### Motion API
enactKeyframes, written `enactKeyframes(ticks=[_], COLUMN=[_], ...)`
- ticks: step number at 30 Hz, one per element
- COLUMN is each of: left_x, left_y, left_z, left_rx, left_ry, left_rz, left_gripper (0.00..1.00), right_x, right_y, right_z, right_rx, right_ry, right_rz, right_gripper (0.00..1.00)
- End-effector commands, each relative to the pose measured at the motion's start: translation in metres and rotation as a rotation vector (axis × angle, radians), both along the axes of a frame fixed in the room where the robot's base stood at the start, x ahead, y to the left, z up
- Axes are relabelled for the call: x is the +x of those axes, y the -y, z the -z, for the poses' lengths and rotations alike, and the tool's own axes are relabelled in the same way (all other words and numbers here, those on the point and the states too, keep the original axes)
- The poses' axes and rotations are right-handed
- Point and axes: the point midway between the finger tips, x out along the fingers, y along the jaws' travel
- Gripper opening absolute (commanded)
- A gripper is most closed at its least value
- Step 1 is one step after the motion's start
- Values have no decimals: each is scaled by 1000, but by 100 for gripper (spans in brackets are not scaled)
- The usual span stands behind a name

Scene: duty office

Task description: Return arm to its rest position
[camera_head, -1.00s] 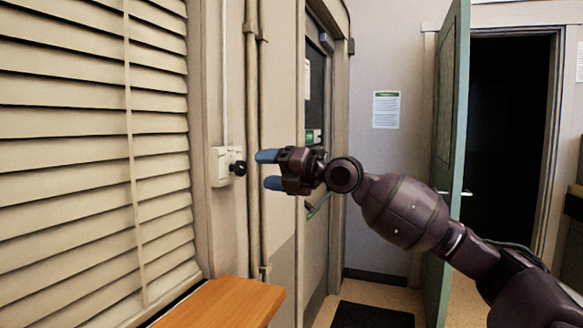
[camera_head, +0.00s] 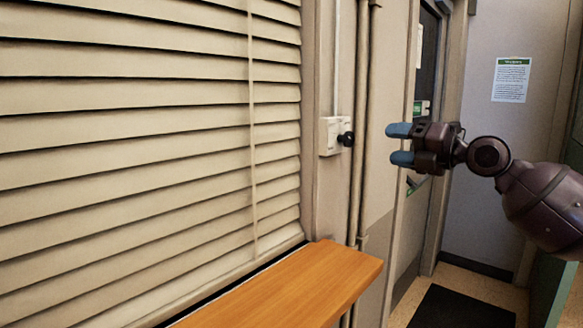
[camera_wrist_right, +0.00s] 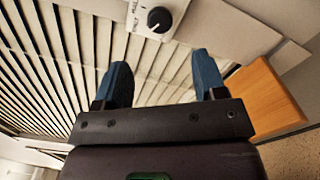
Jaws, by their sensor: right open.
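My right arm (camera_head: 545,205) comes in from the right edge in the head view, held out to the left. My right gripper (camera_head: 396,144) is open and empty, with its blue fingertips pointing left. It stands to the right of a white wall box with a black knob (camera_head: 346,139) and looks clear of it. In the right wrist view the open fingers (camera_wrist_right: 162,80) show with nothing between them, and the black knob (camera_wrist_right: 159,19) is beyond them. My left gripper is not in view.
Closed blinds (camera_head: 130,130) fill the left side. A wooden ledge (camera_head: 300,285) juts out below them. Vertical pipes (camera_head: 365,100) run beside the knob box. A door (camera_head: 425,70), a posted notice (camera_head: 511,80) and a dark floor mat (camera_head: 460,308) are farther back.

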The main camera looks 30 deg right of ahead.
Motion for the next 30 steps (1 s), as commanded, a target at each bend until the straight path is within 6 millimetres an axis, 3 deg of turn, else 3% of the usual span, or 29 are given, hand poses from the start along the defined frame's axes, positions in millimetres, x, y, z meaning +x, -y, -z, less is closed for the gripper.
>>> enactKeyframes(ticks=[5,8,11,14,20,26,30], left_x=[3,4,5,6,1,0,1], left_y=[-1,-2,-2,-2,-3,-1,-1], left_z=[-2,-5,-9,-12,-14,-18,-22], left_rx=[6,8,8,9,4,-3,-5], left_ry=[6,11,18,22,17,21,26], left_rz=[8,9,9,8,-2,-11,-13], left_gripper=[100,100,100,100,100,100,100], right_x=[0,2,1,-4,-28,-68,-110], right_y=[1,5,12,16,13,-6,-31], right_z=[5,29,75,134,237,330,397], right_rx=[10,59,155,282,513,749,948], right_ry=[-9,-53,-135,-235,-397,-536,-630], right_rz=[4,25,68,125,239,355,455], right_gripper=[65,65,65,65,65,65,65])
